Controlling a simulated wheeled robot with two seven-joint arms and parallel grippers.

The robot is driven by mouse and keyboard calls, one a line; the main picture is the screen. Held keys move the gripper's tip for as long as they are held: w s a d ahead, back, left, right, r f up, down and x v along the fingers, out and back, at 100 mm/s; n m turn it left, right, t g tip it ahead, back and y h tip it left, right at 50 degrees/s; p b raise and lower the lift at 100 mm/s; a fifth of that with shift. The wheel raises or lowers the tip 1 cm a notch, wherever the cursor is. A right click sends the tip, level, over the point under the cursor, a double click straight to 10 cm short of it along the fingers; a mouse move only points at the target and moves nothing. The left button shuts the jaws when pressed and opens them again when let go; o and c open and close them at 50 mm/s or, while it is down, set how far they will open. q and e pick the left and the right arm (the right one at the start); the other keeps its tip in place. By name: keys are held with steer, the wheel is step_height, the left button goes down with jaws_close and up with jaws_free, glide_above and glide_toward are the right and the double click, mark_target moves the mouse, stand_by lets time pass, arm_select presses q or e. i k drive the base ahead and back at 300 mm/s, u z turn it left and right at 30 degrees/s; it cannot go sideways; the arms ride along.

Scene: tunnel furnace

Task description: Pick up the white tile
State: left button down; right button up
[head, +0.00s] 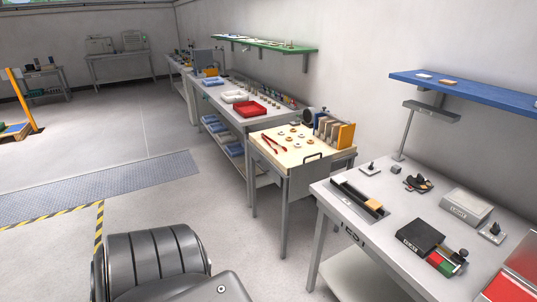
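I cannot pick out the white tile with certainty. A small pale flat piece (424,76) lies on the blue wall shelf (480,91) at the right, beside a tan piece (449,82). More small light flat pieces lie on the green wall shelf (262,44) farther back, too small to tell apart. Neither of my grippers is in view.
The near grey bench (395,205) holds black boxes and small fixtures. Beyond it, a cream-topped table (283,160) carries red tongs and several small round pieces. A black ribbed form (155,262), seemingly a chair, fills the lower left. The floor at left is largely open.

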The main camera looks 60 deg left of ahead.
mark_target(340, 180)
steer(key=u, duration=1.25)
steer(key=k, duration=0.55)
steer(key=u, duration=1.05)
steer(key=i, duration=0.8)
steer(key=u, duration=0.8)
steer(key=i, duration=0.85)
steer(key=z, duration=0.55)
steer(key=i, duration=0.75)
steer(key=z, duration=0.75)
